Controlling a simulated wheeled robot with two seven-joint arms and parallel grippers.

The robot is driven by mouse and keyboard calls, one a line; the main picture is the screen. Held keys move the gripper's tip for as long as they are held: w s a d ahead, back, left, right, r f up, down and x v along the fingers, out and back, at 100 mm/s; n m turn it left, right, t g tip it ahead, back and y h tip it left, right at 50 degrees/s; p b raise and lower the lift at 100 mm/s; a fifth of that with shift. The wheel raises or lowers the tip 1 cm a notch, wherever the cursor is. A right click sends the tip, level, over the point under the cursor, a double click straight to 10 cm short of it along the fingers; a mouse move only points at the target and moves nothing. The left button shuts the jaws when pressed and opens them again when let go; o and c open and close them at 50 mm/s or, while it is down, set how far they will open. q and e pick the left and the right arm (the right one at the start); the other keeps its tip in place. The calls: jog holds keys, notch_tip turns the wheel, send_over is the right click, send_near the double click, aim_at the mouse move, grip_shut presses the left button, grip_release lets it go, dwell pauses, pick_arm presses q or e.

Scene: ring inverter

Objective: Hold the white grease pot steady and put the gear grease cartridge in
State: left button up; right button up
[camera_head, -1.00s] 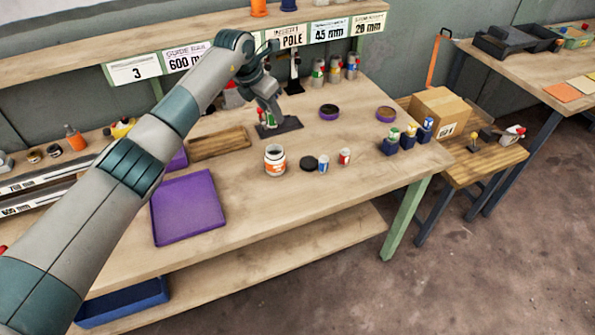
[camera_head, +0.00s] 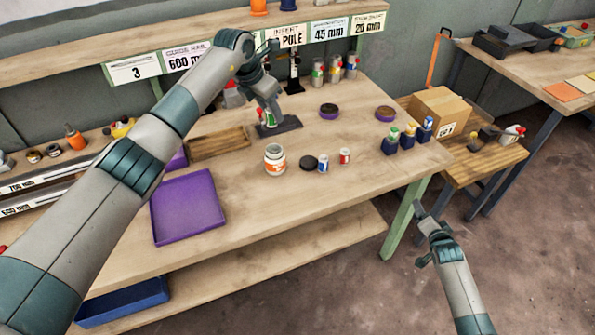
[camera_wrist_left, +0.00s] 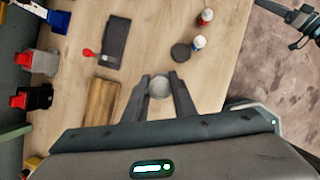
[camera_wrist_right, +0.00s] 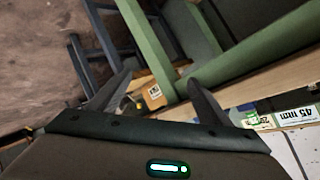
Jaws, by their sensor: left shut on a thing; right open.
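The white grease pot (camera_head: 275,160) with an orange label stands upright and open on the bench. My left gripper (camera_head: 268,117) is above the bench, behind the pot in the head view, shut on a small white and green thing that looks like the gear grease cartridge (camera_head: 270,118). In the left wrist view my left fingers (camera_wrist_left: 160,82) flank a pale round end, which seems to line up with the pot; which of the two it is, is hard to tell. My right gripper (camera_head: 421,236) is open and empty, off the bench's right end.
A black lid (camera_head: 308,164), a blue-labelled cartridge (camera_head: 324,163) and a red-labelled one (camera_head: 345,156) stand right of the pot. A purple tray (camera_head: 187,208), a wooden tray (camera_head: 218,143) and a dark mat (camera_head: 292,124) lie around.

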aim_at(281, 163)
jog(key=w+d+r+m+t, duration=0.1)
jog(key=w+r+m+t, duration=0.2)
jog(key=r, duration=0.6)
jog(key=w+d+r+m, duration=0.15)
jog(key=w+r, duration=0.35)
jog(key=r, duration=0.5)
jog(key=a+m+y, duration=0.1)
jog(key=a+m, duration=0.2)
jog(key=a, duration=0.5)
jog(key=w+a+f+m+g+y, duration=0.1)
jog(key=a+m+y, duration=0.1)
jog(key=a, duration=0.6)
jog(key=w+a+f+m+y, duration=0.1)
jog(key=a+m, duration=0.3)
jog(key=a, duration=0.4)
jog(key=shift+w+f+y, duration=0.2)
jog(key=shift+w+y, duration=0.05)
jog(key=shift+y, duration=0.35)
jog(key=s+a+m+g+y, duration=0.1)
jog(key=a, duration=0.6)
jog(key=s+a+m+y, duration=0.1)
jog(key=a+m+y, duration=0.1)
jog(key=a, duration=0.5)
jog(key=s+a+r+m+g+y, duration=0.1)
jog(key=a+m+y, duration=0.1)
jog(key=a, duration=0.4)
jog(key=shift+a+r+g, duration=0.1)
jog(key=shift+a+g, duration=0.2)
jog(key=shift+a, duration=0.1)
jog(key=shift+w, duration=0.15)
